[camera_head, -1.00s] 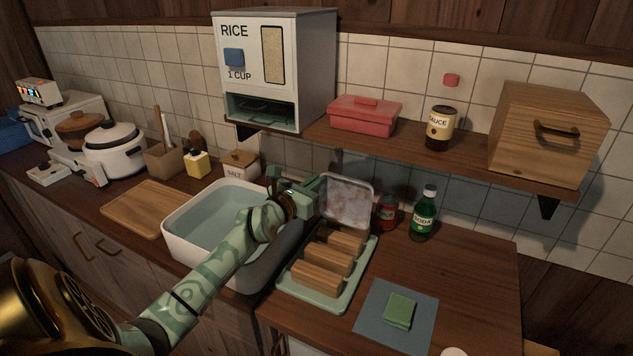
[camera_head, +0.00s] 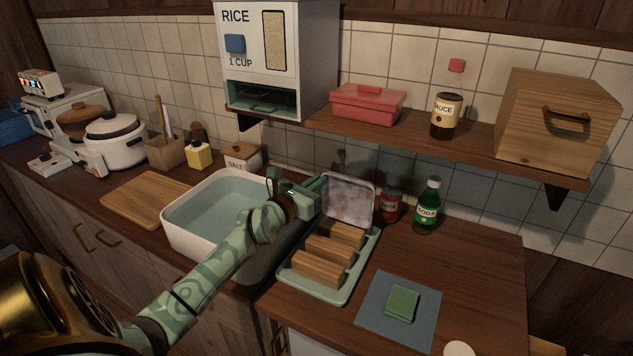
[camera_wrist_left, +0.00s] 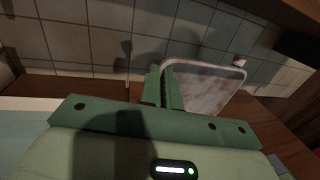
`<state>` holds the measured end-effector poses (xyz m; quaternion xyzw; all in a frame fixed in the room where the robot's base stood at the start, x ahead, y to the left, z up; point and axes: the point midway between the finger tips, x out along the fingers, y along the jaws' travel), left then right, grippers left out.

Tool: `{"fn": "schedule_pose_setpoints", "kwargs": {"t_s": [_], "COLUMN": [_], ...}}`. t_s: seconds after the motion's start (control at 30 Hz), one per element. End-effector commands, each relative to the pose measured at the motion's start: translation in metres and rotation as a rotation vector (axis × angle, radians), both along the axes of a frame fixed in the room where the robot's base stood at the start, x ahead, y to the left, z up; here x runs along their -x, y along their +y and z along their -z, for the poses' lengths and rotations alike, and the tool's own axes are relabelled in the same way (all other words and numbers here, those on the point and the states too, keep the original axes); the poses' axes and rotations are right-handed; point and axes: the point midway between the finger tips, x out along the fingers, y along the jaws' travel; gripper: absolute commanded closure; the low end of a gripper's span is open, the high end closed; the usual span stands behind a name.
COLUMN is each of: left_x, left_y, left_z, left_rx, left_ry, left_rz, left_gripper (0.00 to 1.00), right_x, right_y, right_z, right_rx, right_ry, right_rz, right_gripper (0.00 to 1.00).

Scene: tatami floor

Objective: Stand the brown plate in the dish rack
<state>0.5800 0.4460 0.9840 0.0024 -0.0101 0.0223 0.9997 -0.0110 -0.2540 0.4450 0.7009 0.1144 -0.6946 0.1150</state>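The plate (camera_head: 348,201) is square with rounded corners, mottled pinkish-brown with a pale rim. It stands nearly upright at the far end of the dish rack, and its lower edge is partly hidden by the farthest block. The dish rack (camera_head: 318,298) is a pale green tray with several wooden blocks across it, with gaps between. My left gripper (camera_head: 318,190) is at the plate's left edge. In the left wrist view its fingers (camera_wrist_left: 163,88) are closed on the edge of the plate (camera_wrist_left: 207,85). I cannot tell whether the plate touches the rack. My right gripper is not in view.
A water-filled basin (camera_head: 178,232) is left of the rack. A red can (camera_head: 391,206) and a green soda bottle (camera_head: 427,207) stand close right of the plate. A shelf (camera_head: 400,132) overhangs behind. A green sponge (camera_head: 402,304) lies on a blue cloth (camera_head: 372,323).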

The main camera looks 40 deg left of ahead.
Motion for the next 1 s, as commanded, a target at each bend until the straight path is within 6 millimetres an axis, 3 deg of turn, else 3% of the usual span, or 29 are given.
{"fn": "schedule_pose_setpoints", "kwargs": {"t_s": [0.03, 0.2, 0.3, 0.33, 0.67, 0.83, 1.0], "left_x": [0.002, 0.002, 0.002, 0.002, 0.005, 0.031, 0.078], "left_y": [-0.002, -0.003, -0.003, -0.003, -0.002, -0.003, -0.005], "left_z": [0.014, 0.016, 0.015, 0.015, 0.009, 0.008, 0.01], "left_rx": [0.01, 0.011, 0.01, 0.01, 0.006, 0.006, 0.006], "left_ry": [0.029, 0.029, 0.027, 0.025, 0.016, 0.017, 0.021], "left_rz": [0.005, 0.006, 0.005, 0.005, 0.003, 0.002, 0.003], "left_gripper": [1.0, 1.0, 0.74, 0.7, 0.7, 0.7, 0.7], "right_x": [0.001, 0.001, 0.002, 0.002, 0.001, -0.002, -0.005], "right_y": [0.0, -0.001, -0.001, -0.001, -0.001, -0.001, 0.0], "right_z": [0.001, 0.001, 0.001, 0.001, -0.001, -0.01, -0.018], "right_rx": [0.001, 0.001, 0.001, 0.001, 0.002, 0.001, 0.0], "right_ry": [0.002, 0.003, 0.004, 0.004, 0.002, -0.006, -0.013], "right_rz": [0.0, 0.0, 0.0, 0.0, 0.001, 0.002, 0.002], "right_gripper": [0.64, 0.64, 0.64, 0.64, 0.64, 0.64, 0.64]}}
